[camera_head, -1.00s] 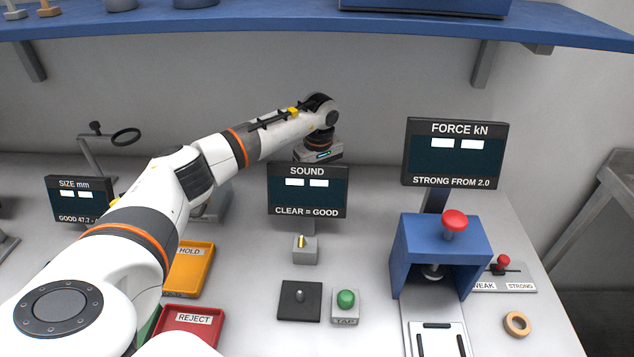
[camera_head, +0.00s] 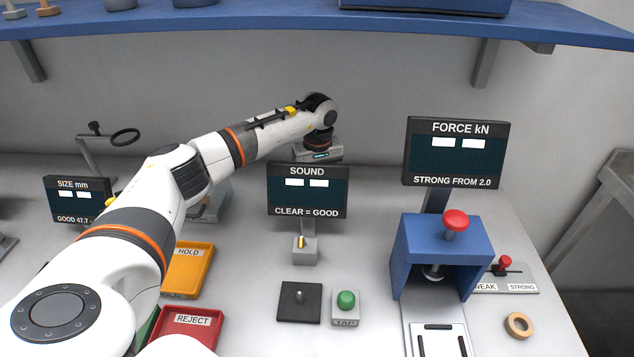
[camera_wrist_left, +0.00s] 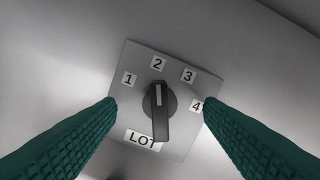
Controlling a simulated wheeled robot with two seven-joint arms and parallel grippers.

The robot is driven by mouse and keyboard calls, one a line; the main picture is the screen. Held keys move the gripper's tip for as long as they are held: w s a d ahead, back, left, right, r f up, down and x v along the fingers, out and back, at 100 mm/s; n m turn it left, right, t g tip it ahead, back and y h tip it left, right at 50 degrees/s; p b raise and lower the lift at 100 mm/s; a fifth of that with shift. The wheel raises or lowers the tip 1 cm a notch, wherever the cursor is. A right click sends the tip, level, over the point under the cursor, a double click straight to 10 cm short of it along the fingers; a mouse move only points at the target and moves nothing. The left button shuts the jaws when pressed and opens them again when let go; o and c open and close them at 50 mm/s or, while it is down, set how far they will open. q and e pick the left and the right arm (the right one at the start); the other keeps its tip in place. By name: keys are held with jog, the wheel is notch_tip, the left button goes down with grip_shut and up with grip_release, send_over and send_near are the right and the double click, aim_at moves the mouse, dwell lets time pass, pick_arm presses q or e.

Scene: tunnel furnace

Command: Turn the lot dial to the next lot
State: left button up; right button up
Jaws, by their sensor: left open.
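The lot dial (camera_wrist_left: 159,112) is a black knob on a grey plate (camera_wrist_left: 184,140) marked 1, 2, 3, 4 and LOT, in the left wrist view. The white line on its knob points up toward the 2. My left gripper (camera_wrist_left: 160,104) is open, with one green finger on each side of the knob, apart from it in the picture. In the head view my left arm reaches to the back, and its gripper is mostly hidden behind the SOUND display (camera_head: 307,197). The dial is hidden there too. My right gripper is not in view.
The FORCE kN display (camera_head: 456,155) and blue press (camera_head: 400,265) stand at right. HOLD (camera_head: 187,272) and REJECT (camera_head: 186,325) trays lie below my left arm. A green TAP button (camera_head: 345,299) and dark pad (camera_head: 288,310) sit in the middle. A blue shelf (camera_head: 300,22) hangs above.

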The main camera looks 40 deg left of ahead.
pick_arm(q)
jog(key=shift+r, duration=0.1)
notch_tip(320, 180, up, 6)
jog(key=p, duration=0.4)
dwell(0.4)
